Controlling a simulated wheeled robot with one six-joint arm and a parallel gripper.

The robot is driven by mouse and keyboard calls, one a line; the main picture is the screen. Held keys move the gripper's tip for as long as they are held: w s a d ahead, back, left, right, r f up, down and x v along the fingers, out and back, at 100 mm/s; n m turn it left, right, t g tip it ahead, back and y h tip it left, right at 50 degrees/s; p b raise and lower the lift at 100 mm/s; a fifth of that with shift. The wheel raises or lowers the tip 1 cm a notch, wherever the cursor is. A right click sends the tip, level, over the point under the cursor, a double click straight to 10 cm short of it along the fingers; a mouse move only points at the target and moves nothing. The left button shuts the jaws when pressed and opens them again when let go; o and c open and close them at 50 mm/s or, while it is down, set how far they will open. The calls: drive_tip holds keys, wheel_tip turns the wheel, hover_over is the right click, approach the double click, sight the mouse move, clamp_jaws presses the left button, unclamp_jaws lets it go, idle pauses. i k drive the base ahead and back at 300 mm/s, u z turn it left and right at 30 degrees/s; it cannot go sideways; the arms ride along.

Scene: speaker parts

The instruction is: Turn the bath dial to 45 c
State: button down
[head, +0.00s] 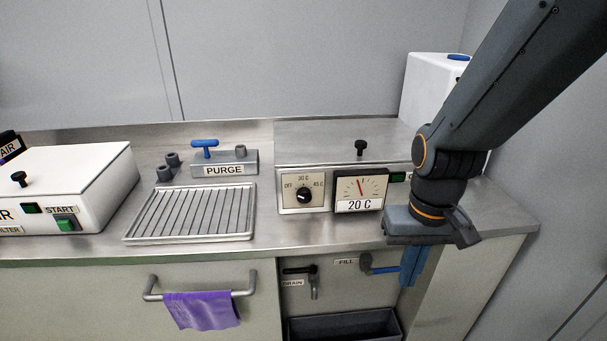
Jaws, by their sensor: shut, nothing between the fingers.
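The bath dial (304,195) is a black round knob on a pale panel on the front of the steel bath (330,150). The panel carries the labels OFF, 30 C and 45 C around the knob. The white mark on the knob appears to point up, near 30 C, but it is small. A gauge (360,190) to the right of the dial reads 20 C, with a red needle. My gripper (411,266) points down at the counter's front edge, right of the gauge and apart from the dial. Its blue fingers are together and nothing shows between them.
A PURGE block (225,164) with a blue handle and a ribbed drain tray (190,214) are left of the bath. A white unit (80,180) stands further left. DRAIN (300,270) and FILL (380,267) valves project below the counter. A purple cloth (202,310) hangs on a rail.

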sight(304, 195)
drive_tip(key=z, duration=0.7)
drive_tip(key=k, duration=1)
drive_tip(key=u, duration=0.9)
